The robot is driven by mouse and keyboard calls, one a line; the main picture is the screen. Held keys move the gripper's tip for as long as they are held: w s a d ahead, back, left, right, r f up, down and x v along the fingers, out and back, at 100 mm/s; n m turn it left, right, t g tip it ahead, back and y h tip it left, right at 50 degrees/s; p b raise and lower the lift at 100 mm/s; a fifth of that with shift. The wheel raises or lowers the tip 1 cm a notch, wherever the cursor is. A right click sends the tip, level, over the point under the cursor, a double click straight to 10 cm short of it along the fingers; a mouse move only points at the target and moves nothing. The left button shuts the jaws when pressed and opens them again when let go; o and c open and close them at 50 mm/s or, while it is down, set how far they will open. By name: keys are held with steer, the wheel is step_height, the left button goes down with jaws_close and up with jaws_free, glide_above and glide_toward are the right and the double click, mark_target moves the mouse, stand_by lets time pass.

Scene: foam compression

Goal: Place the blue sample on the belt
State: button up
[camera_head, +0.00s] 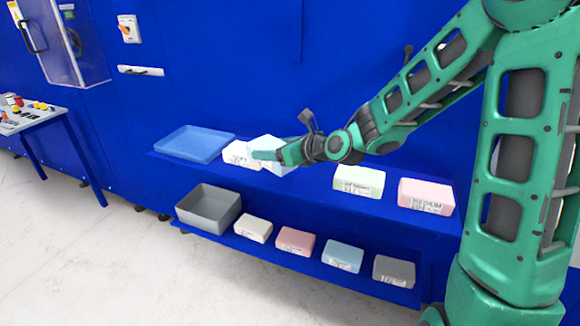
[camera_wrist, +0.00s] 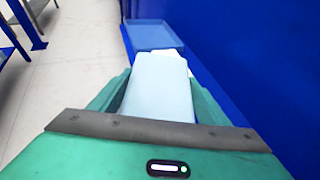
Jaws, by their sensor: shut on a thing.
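The pale blue sample (camera_head: 272,149) is a light foam block at the end of my arm, over the upper shelf. My gripper (camera_head: 270,155) is shut on it. In the wrist view the blue sample (camera_wrist: 160,86) sits between the two green fingers of my gripper (camera_wrist: 158,95). In the head view my gripper covers part of it. A white block (camera_head: 238,154) with a printed label is just left of it on the upper shelf; I cannot tell whether they touch. No belt can be made out in either view.
A blue tray (camera_head: 194,144) lies at the left end of the upper shelf. A green block (camera_head: 359,181) and a pink block (camera_head: 426,196) stand to the right. The lower shelf holds a grey bin (camera_head: 209,208) and several blocks. A control desk (camera_head: 32,118) stands far left; the floor between is clear.

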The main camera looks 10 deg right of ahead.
steer(key=w+d+f, duration=0.4)
steer(key=d, duration=0.1)
steer(key=w+d+f, duration=0.2)
steer(key=shift+w+d, duration=0.3)
steer(key=shift+d, duration=0.05)
steer(key=shift+f, duration=2.05)
steer(key=o, duration=1)
steer(key=shift+f, duration=0.1)
